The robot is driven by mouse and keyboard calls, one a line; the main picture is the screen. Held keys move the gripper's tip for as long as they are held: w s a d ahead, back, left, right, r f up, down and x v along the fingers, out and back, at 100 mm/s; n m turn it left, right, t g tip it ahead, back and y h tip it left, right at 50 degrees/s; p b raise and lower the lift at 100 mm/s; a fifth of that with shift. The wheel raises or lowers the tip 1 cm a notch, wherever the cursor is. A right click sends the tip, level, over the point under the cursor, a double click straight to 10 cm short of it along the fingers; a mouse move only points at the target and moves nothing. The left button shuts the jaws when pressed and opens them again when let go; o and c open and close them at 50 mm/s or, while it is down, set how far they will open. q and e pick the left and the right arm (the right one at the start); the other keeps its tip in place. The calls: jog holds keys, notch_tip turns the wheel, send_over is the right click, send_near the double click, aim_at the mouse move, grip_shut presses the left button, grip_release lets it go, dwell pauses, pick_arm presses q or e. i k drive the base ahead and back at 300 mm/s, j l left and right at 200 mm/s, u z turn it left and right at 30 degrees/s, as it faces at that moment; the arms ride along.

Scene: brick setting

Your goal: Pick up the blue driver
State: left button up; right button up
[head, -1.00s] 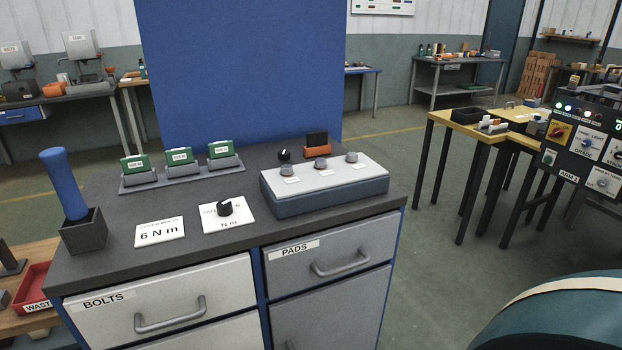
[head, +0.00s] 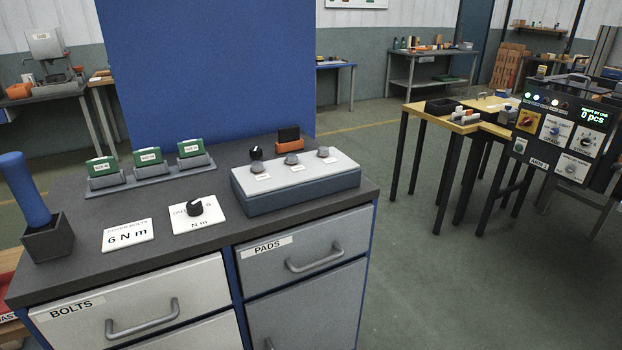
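The blue driver (head: 25,190) stands slightly tilted in a dark square holder (head: 48,239) at the left end of the dark grey bench top. Its lower end is hidden inside the holder. Neither of my grippers shows in the head view, and nothing touches the driver.
On the bench top (head: 85,262) are a "6 N m" card (head: 127,235), a dial card (head: 187,222), a rack of green-labelled blocks (head: 155,182) and a grey box with knobs (head: 290,200). Drawers marked BOLTS (head: 195,279) and PADS (head: 330,238) are shut.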

aim_at(14, 168)
jog(key=u, duration=1.35)
jog(key=i+j, duration=0.1)
jog(key=j, duration=0.35)
jog(key=i+j, duration=0.1)
jog(key=j, duration=0.3)
jog(key=i+j+z, duration=0.1)
jog(key=j+z, duration=0.3)
jog(key=j, duration=0.5)
